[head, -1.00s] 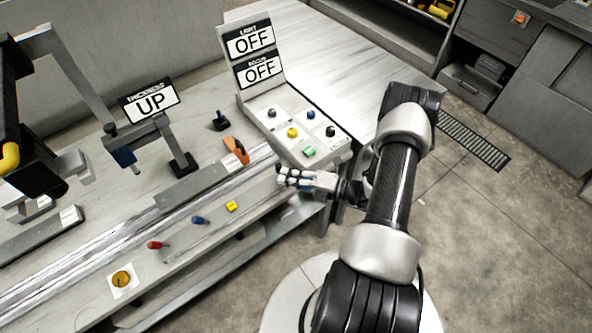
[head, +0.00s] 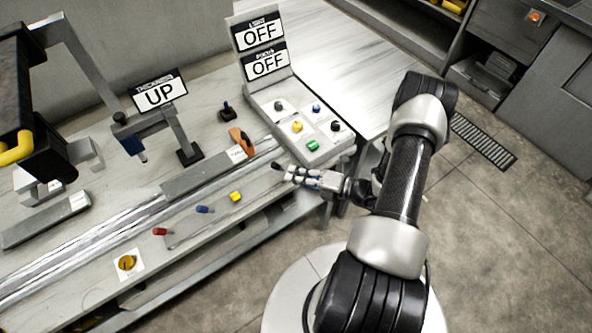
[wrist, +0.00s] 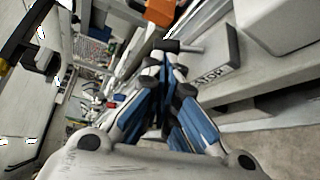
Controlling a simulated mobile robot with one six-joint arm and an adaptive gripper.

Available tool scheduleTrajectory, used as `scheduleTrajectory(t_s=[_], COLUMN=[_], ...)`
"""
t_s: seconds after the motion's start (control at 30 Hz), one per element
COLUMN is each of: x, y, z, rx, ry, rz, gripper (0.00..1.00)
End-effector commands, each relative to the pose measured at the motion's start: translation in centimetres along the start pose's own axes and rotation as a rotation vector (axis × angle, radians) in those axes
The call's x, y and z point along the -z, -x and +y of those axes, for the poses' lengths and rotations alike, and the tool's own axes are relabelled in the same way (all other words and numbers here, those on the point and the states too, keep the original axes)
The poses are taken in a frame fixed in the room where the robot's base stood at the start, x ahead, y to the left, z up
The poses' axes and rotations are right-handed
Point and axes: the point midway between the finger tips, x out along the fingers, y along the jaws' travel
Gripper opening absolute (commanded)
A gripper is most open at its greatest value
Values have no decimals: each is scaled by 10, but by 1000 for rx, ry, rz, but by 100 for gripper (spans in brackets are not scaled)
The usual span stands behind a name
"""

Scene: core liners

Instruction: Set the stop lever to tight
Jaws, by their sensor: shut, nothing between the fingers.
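A short lever with a black grip (wrist: 166,46) stands just beyond my fingertips in the wrist view, beside a grey plate with a label (wrist: 213,76) that seems to read STOP. In the head view its dark tip (head: 277,166) shows at the bench's front edge, just left of my fingers. My gripper (head: 291,173) is shut and empty at that edge. In the wrist view the fingertips (wrist: 165,74) are together, close to the lever; I cannot tell whether they touch it. The lever's setting is not readable.
The bench carries a sloped control box (head: 325,150) with several knobs, an orange handle (head: 241,142), a yellow knob (head: 236,197), a blue knob (head: 204,210) and a red knob (head: 160,232). Signs read UP (head: 160,94) and OFF. Open floor (head: 500,240) lies to the right.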

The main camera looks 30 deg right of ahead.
Motion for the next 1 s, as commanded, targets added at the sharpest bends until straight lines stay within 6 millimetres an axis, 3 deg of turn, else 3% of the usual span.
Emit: scheduleTrajectory(t_s=[0.2,0.43,0.63,1.0], x=[-1,1,2,2], y=[51,89,102,102], z=[9,13,14,14], rx=[1,1,0,0], ry=[0,1,1,0], rz=[-6,-2,1,2], gripper=[0,0,0,0])
